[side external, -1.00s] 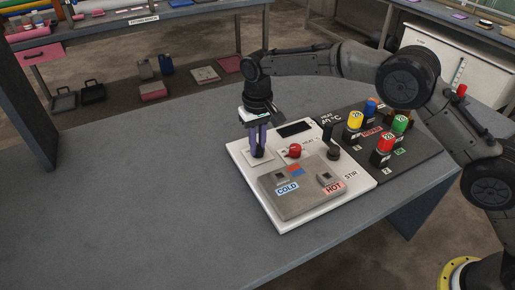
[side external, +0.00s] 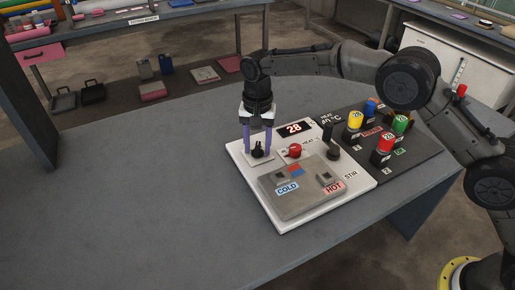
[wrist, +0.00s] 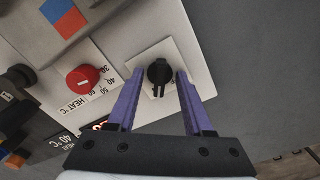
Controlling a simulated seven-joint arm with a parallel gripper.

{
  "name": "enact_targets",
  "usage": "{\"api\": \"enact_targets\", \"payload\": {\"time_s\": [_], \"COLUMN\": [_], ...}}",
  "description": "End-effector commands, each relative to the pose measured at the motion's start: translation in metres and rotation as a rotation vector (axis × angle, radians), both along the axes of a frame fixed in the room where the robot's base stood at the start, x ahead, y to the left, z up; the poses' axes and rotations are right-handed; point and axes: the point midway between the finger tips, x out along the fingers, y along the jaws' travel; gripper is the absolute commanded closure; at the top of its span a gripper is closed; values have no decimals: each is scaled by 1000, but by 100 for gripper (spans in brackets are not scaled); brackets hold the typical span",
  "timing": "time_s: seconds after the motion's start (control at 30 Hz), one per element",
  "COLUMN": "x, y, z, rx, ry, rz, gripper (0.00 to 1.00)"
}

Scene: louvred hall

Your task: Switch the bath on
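The bath is a white unit (side external: 309,200) on the grey table, with a grey lid block marked COLD and HOT. A black switch knob (side external: 257,150) sits on a pale plate at its far left corner; it also shows in the wrist view (wrist: 160,72). The display (side external: 294,129) is lit with a red 28. A red heat knob (side external: 295,151) is beside the switch. My gripper (side external: 258,150) is open, its purple fingers spread on either side of the black knob with gaps between. In the wrist view the fingers (wrist: 163,82) are clear of the knob.
A dark rack (side external: 373,143) with yellow, red, green and blue capped vials stands right of the bath. A black stir lever (side external: 333,152) rises from the bath's right side. The table's left and front are clear.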

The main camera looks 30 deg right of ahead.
Motion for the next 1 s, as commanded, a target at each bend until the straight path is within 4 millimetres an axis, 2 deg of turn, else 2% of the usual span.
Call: {"api": "enact_targets", "payload": {"time_s": [0.3, 0.8, 1.0], "x": [0, 0, 0], "y": [0, 0, 0], "z": [3, 56, 69], "rx": [1, 0, 0], "ry": [-1, -1, 0], "rz": [1, 1, 1], "gripper": [49, 49, 49]}}
